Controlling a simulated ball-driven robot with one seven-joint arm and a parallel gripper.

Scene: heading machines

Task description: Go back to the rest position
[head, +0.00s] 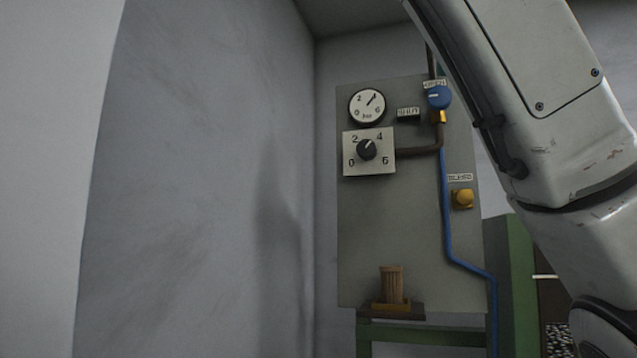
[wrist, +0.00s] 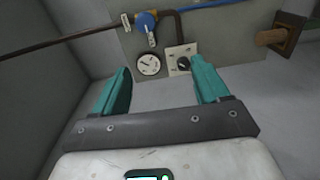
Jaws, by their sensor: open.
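My gripper (wrist: 160,95) shows in the wrist view with its two teal fingers apart and nothing between them. It points toward the grey panel (head: 410,225), with a gap to it. My arm fills the right of the head view; the gripper itself is out of sight there. The panel carries a round gauge (head: 367,106), a dial plate with a black knob (head: 366,149), and a blue valve handle (head: 439,97). In the wrist view the gauge (wrist: 149,64), the knob (wrist: 184,63) and the blue handle (wrist: 145,22) appear beyond the fingers.
A yellow button (head: 463,198) sits on the panel's right. A brown ribbed object (head: 391,284) stands on a small ledge at the panel's foot. A blue hose (head: 444,215) runs down the panel. A green frame (head: 524,285) stands right of it. Bare wall (head: 190,180) lies left.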

